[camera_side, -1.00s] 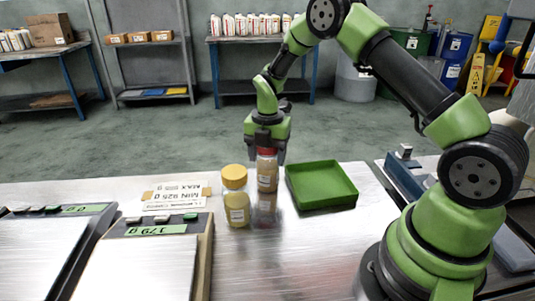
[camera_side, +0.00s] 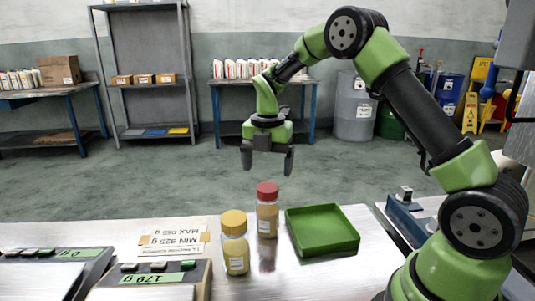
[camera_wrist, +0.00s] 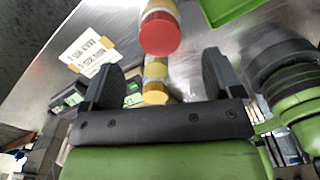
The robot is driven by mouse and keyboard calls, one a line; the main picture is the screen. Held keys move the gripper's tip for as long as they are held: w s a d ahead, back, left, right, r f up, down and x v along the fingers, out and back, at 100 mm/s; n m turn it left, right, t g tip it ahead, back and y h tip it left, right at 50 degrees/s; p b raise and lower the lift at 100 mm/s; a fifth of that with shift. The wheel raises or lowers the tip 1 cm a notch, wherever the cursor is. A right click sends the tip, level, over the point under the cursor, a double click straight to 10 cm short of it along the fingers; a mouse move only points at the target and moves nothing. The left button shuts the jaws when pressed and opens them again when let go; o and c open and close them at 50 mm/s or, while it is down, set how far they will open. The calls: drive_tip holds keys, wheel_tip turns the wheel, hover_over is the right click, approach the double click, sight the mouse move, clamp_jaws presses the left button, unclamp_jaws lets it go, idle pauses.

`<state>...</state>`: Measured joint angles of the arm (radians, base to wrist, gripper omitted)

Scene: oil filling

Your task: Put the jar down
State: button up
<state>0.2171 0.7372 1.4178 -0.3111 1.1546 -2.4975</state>
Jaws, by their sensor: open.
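A jar with a red lid (camera_side: 267,212) stands upright on the metal table, just behind and right of a jar with a yellow lid (camera_side: 235,243). My gripper (camera_side: 268,160) is open and empty above the red-lidded jar, clear of its lid. In the wrist view, the red lid (camera_wrist: 160,34) is beyond the open fingers, and the yellow lid (camera_wrist: 156,97) shows between them. I cannot tell which jar the task means.
A green tray (camera_side: 357,240) sits right of the jars. A label sign (camera_side: 172,238) lies behind the scales. Bare table lies in front of the tray.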

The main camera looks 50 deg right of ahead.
wheel_tip(320, 180, up, 2)
drive_tip(key=shift+r, duration=0.15)
drive_tip(key=s+a+r+m+t, duration=0.2)
drive_tip(key=s+a+r+m, duration=0.2)
drive_tip(key=r+m, duration=0.3)
drive_tip(key=s+a+r+m+t+y, duration=0.1)
drive_tip(key=s+a+r+m+t, duration=0.1)
drive_tip(key=s+m, duration=0.7)
drive_tip(key=s+a+r+m+t+y, duration=0.1)
drive_tip(key=s+a+r+m+t, duration=0.2)
drive_tip(key=s+m, duration=0.6)
drive_tip(key=shift+a+m, duration=0.7)
drive_tip(key=shift+a, duration=0.2)
drive_tip(key=shift+o, duration=0.5)
drive_tip(key=shift+s, duration=0.1)
drive_tip(key=shift+r, duration=0.1)
